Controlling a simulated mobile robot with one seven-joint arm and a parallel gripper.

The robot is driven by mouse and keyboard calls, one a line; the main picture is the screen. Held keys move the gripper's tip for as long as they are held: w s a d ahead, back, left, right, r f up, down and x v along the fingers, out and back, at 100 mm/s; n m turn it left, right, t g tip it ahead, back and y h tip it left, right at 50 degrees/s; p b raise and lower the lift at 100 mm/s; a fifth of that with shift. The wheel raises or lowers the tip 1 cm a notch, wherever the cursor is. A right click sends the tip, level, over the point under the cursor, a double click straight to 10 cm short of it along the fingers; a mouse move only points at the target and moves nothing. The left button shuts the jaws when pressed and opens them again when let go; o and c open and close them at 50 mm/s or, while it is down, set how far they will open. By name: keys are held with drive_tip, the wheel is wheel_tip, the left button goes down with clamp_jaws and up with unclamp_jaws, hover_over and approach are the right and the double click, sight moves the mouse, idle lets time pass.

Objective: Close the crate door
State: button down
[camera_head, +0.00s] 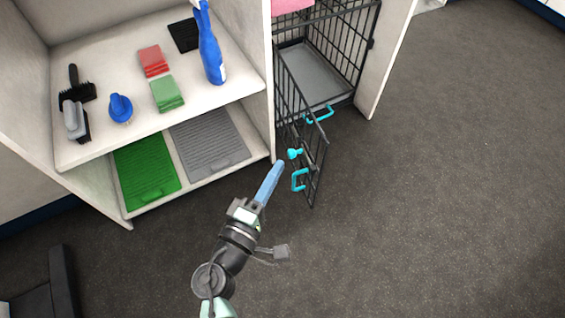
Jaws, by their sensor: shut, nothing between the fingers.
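The black wire crate (343,50) stands in a white cabinet bay at the upper middle, with a grey tray (305,78) as its floor. Its wire door (318,180) is open, hinged at the left side and swung out toward me over the floor. The door carries a cyan latch knob (294,154) and a cyan handle (299,180). Another cyan handle (319,115) sits at the crate's front lower edge. My gripper (279,166) has blue fingers, shut and empty. Its tips are just left of the door, near the latch knob; I cannot tell whether they touch.
White shelves (120,62) at the left hold a blue spray bottle (211,50), brushes (74,92) and folded cloths (166,94). A green mat (146,172) and a grey mat (210,143) lie below. The dark floor (450,170) at the right is clear.

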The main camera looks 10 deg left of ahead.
drive_tip(key=b, duration=0.2)
approach(316, 127)
drive_tip(key=w+a, duration=0.2)
drive_tip(key=w, duration=0.2)
drive_tip(key=shift+w+d+r, duration=0.1)
drive_tip(key=shift+w+d, duration=0.15)
drive_tip(key=shift+d, duration=0.4)
drive_tip(key=shift+w+d+f, duration=0.1)
drive_tip(key=shift+w+d, duration=0.15)
drive_tip(key=shift+d, duration=0.35)
drive_tip(key=shift+w+d+r, duration=0.1)
drive_tip(key=shift+w+d, duration=0.15)
drive_tip(key=shift+d, duration=0.4)
drive_tip(key=shift+d, duration=0.1)
